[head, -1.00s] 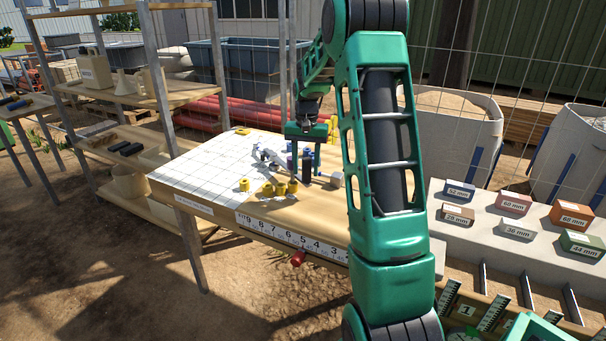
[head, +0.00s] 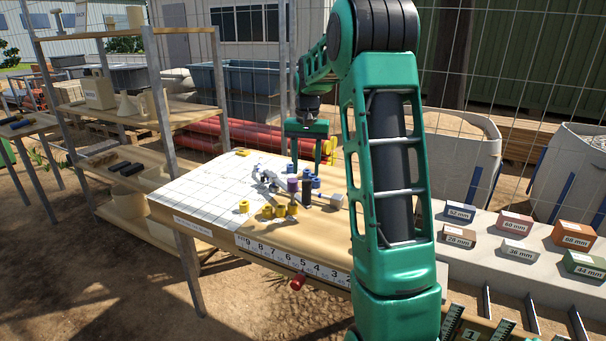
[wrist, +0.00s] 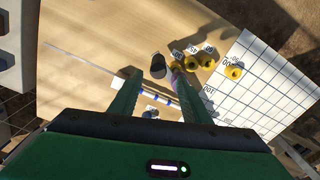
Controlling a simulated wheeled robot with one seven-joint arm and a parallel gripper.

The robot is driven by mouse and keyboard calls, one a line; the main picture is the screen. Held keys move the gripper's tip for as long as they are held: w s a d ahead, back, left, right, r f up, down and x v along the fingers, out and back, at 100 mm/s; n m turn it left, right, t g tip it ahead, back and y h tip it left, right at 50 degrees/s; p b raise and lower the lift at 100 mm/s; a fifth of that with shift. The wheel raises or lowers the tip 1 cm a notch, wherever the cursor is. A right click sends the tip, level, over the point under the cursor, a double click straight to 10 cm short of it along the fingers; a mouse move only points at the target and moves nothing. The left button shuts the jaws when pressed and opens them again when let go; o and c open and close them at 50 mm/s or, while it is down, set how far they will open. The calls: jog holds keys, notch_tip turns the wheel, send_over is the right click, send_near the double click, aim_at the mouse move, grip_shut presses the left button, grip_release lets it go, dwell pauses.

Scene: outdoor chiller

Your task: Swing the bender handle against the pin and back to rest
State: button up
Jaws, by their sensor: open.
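The bender stands on the wooden bench (head: 330,235). In the head view I see its pale grey arm (head: 265,174), a purple piece (head: 292,185), an upright black post (head: 306,190) and several blue pieces (head: 315,182). I cannot tell which piece is the pin. A grey block (head: 337,201) sits to the right. My gripper (head: 308,160) is open above the bench, over the back of these pieces. In the wrist view its fingers (wrist: 158,88) point down at the bench. A dark post (wrist: 158,65) and blue-striped rod (wrist: 160,97) appear between them. No grip shows.
Several yellow collars (head: 267,211) stand at the bench's front, near a white gridded sheet (head: 210,185). A red knob (head: 297,283) juts from the front edge. Labelled blocks (head: 515,222) rest on a ledge at right; wooden shelving (head: 165,110) stands at left.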

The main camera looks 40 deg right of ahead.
aim_at(307, 190)
jog(key=s+n+t, duration=0.4)
jog(key=n, duration=0.4)
jog(key=x, duration=1)
jog(key=shift+w+d, duration=0.1)
grip_shut()
dwell(1.0)
